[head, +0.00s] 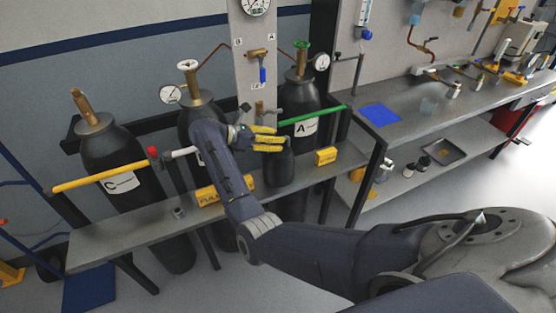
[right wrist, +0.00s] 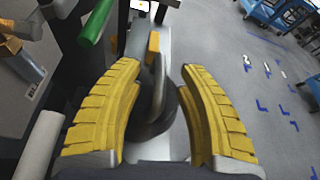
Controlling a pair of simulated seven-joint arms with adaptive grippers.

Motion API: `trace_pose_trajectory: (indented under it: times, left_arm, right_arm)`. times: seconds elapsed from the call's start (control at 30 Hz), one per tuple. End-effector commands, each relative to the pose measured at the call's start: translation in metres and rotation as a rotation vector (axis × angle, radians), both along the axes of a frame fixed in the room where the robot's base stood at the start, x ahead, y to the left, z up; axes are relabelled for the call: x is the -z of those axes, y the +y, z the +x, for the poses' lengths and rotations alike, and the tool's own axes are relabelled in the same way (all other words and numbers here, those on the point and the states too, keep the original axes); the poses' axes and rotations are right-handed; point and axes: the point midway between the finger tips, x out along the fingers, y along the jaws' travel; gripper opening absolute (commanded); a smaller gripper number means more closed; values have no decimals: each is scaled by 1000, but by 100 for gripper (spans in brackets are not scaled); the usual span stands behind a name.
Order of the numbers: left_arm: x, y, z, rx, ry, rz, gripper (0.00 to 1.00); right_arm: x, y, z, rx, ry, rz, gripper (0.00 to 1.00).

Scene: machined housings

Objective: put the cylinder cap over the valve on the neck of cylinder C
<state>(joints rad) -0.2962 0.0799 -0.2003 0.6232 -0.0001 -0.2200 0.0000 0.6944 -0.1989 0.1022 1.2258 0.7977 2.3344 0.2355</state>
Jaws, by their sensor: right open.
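Cylinder C (head: 128,165) is the black bottle at the left, behind a yellow bar (head: 85,182). A bare brass valve (head: 84,105) stands on its neck. A dark grey cap (head: 279,168) stands upright on the narrow bench in front of cylinder A (head: 300,100). My right gripper (head: 277,141) is open, with its yellow fingers at the top of the cap. In the right wrist view, the open right gripper (right wrist: 157,68) has the dark rounded cap (right wrist: 152,118) between its fingers, and I see no clear contact. My left gripper is out of view.
The narrow bench (head: 115,235) holds yellow signs (head: 208,196) (head: 327,156) and a small grey part (head: 178,212). A middle cylinder (head: 198,115) with a white handwheel stands between C and A. The bench's left end is clear.

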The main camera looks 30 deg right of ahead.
Motion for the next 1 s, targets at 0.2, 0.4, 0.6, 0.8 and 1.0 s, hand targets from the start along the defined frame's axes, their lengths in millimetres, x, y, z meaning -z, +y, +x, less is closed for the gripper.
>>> trace_pose_trajectory:
  times: [0.2,0.4,0.6,0.8,1.0]
  left_arm:
    - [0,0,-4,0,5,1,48]
    - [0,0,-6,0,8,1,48]
    - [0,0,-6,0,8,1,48]
    - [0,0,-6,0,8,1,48]
    - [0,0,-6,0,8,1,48]
  right_arm:
    - [6,-13,-3,-1,1,-1,38]
    - [6,-14,-3,0,0,0,38]
    - [6,-14,-3,0,0,-1,26]
    - [6,-14,-3,0,0,-1,2]
    - [6,-14,-3,0,0,-1,0]
